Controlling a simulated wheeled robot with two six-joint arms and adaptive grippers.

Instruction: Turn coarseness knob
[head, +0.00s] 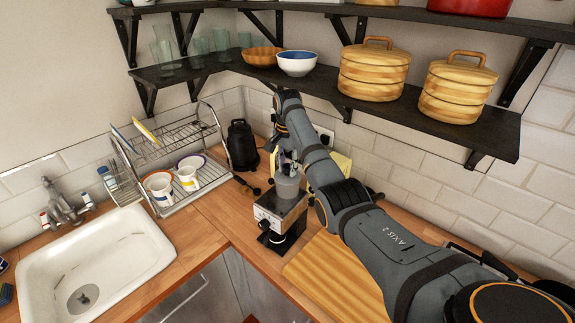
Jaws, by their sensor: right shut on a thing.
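A coffee grinder (281,212) with a pale steel body, a dark base and a greyish hopper on top stands upright on the wooden counter, left of the cutting board. My right arm reaches over it from the lower right. My right gripper (284,160) is at the top of the grinder, shut on what looks like its coarseness knob. The fingers and arm mostly hide the knob, so its setting cannot be read. My left gripper is not in view.
A black kettle (242,146) stands behind left, beside a dish rack (212,176) with mugs. A white sink (130,236) is at left. A dark shelf (330,91) with bowls and wooden containers hangs above.

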